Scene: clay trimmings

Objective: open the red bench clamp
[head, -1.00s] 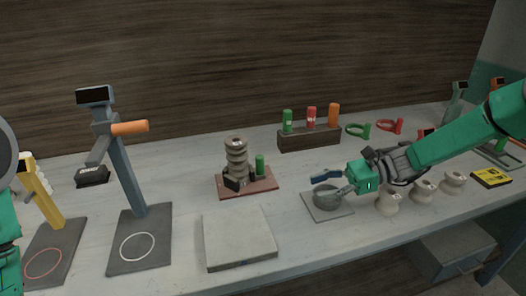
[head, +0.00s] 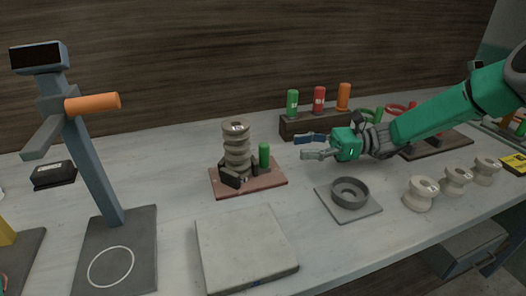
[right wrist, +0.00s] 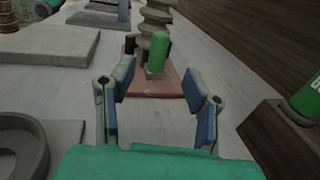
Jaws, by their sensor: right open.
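The red bench clamp has a flat red base (head: 272,178) in the middle of the bench, with dark jaws (head: 231,178) around the foot of a ribbed beige stack (head: 236,147). A green upright handle (head: 264,155) stands at its right side. My right gripper (head: 307,147) is open and empty, to the right of the clamp and apart from it. In the right wrist view the green handle (right wrist: 158,52) stands ahead, between the open fingers (right wrist: 158,84), with the red base (right wrist: 172,84) under it. The stack partly hides behind the handle there. My left gripper is out of view.
A grey plate with a round dish (head: 350,191) lies below my right gripper. A wooden block (head: 300,127) with green, red and orange pegs stands behind it. A pale slab (head: 245,247) lies in front of the clamp. Several beige spools (head: 420,193) stand at the right.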

